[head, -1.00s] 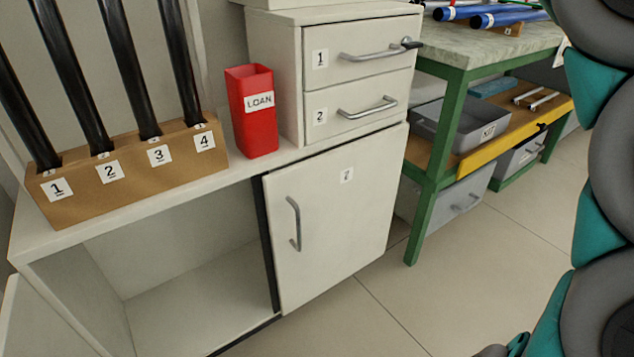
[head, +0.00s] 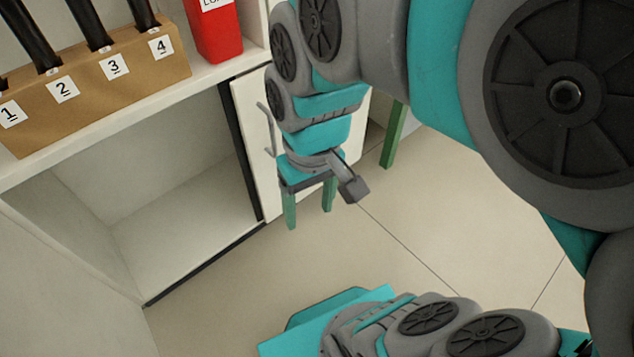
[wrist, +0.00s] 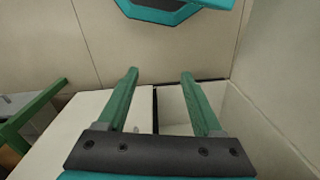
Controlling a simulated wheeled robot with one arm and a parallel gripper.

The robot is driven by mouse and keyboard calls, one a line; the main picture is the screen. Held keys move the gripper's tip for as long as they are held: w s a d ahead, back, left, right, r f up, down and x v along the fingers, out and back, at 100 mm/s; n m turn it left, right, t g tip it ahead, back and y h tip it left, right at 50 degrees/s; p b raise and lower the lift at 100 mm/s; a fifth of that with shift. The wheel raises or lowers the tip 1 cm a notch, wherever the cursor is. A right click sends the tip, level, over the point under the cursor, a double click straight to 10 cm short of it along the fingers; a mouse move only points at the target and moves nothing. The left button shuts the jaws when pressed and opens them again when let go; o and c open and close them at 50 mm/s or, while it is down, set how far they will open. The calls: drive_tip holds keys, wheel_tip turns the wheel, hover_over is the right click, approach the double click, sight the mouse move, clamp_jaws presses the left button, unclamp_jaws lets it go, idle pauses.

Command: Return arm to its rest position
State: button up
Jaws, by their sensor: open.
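My gripper (head: 309,217) hangs fingers down in the head view, in front of the white lower cabinet door (head: 247,130). Its two green fingers are apart with nothing between them. In the wrist view my gripper (wrist: 160,74) also shows open and empty, with the cabinet and the floor beyond it. My arm is bent and covers much of the right side of the head view. It hides most of the cabinet door and whatever stands behind it.
The left lower compartment (head: 185,215) stands open and looks empty. Above it, a brown numbered block (head: 110,92) holds black rods beside a red bin (head: 216,35). A green table leg (head: 395,135) stands behind my arm. Tiled floor (head: 430,225) is clear below.

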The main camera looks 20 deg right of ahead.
drive_tip(key=s+d+f+m+g, duration=0.1)
drive_tip(key=s+d+f, duration=0.1)
drive_tip(key=s+f, duration=0.2)
drive_tip(key=shift+s+g+h, duration=0.3)
drive_tip(key=shift+s, duration=0.9)
